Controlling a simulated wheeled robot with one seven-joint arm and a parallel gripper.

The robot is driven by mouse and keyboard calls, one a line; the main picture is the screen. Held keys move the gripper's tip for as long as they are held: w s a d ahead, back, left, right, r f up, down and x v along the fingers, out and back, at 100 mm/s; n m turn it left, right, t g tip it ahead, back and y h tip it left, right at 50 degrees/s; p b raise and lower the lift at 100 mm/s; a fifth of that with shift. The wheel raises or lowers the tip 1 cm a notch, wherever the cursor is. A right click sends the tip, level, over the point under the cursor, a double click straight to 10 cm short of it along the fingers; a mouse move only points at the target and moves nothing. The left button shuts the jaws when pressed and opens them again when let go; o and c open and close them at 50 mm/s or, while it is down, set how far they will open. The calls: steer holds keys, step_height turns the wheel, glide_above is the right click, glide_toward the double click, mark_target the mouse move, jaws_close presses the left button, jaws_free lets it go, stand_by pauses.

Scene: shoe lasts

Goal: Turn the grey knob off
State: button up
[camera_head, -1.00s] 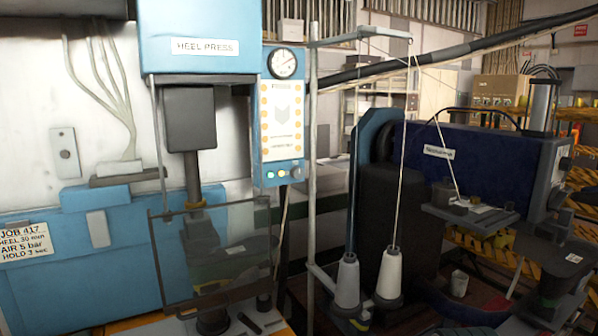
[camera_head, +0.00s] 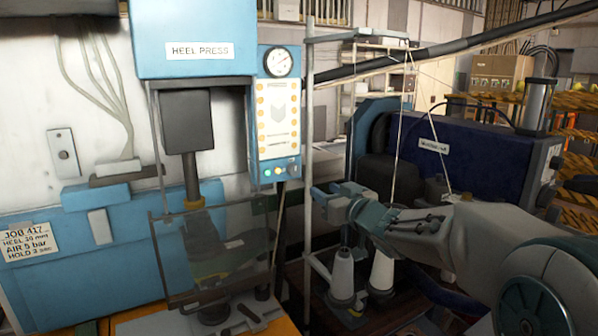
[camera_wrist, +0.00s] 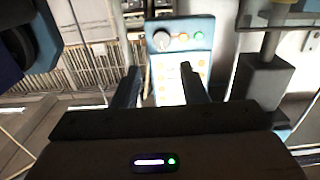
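The grey knob (camera_head: 291,167) is at the lower right of the blue control panel (camera_head: 254,120) on the heel press, beside small coloured lights. In the wrist view, which looks upside down, the round knob (camera_wrist: 161,40) is on the panel's near-top edge, left of the orange and green lights. My gripper (camera_head: 326,198) points left toward the panel, to the right of the knob and slightly below it, apart from it. In the wrist view my two fingers (camera_wrist: 158,82) are spread with a gap, nothing between them. The knob's pointer angle is too small to read.
The heel press (camera_head: 190,200) with its clear guard stands left of the panel. A grey upright post (camera_head: 309,130) with thread lines is close to my gripper. Thread cones (camera_head: 342,275) stand below my arm. A dark blue machine (camera_head: 470,155) is behind it.

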mark_target(296, 173)
steer(key=p+x, duration=0.2)
steer(key=x, duration=1.2)
steer(key=shift+s+p, duration=0.1)
steer(key=shift+p, duration=0.3)
steer(key=c, duration=0.7)
